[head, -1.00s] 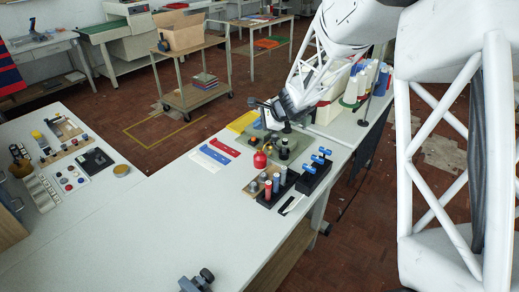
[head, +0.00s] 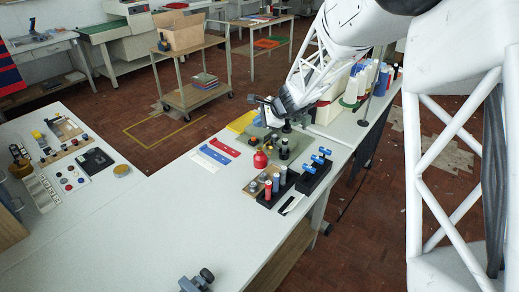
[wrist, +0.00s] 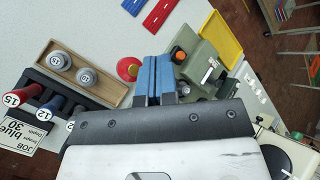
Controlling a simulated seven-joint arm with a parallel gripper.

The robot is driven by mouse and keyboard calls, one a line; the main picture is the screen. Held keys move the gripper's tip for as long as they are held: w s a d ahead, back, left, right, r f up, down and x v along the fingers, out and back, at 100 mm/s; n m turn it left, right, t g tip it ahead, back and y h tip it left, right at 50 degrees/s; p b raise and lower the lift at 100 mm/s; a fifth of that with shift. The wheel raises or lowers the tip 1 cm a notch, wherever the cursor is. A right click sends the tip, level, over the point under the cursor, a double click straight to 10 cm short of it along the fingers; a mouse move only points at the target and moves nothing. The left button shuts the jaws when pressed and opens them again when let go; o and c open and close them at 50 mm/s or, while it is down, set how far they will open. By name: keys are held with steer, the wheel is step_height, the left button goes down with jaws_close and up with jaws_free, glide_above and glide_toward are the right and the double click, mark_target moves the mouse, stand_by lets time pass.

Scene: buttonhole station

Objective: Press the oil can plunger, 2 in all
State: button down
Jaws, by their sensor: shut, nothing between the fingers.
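The red oil can (head: 260,159) stands upright on the bench, in front of and left of a green buttonhole machine (head: 284,147). In the wrist view the can (wrist: 127,70) shows as a red round body with a yellowish top, just left of my fingers and partly hidden by them. My gripper (head: 266,120) is over the machine area, above and behind the can in the head view. In the wrist view its blue fingers (wrist: 155,66) are together with nothing between them. They look apart from the can, but the height gap is hard to judge.
A wooden tray with round weights (wrist: 77,68) and a black rack with red and blue handles (head: 278,188) stand close in front. Blue (head: 214,154) and red (head: 224,146) strips lie left, a yellow tray (head: 242,121) behind.

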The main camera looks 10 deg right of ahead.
mark_target(259, 149)
steer(key=shift+f, duration=4.1)
steer(key=shift+f, duration=1.15)
stand_by(0.3)
steer(key=shift+r, duration=1.1)
steer(key=shift+r, duration=0.1)
steer(key=shift+r, duration=2.4)
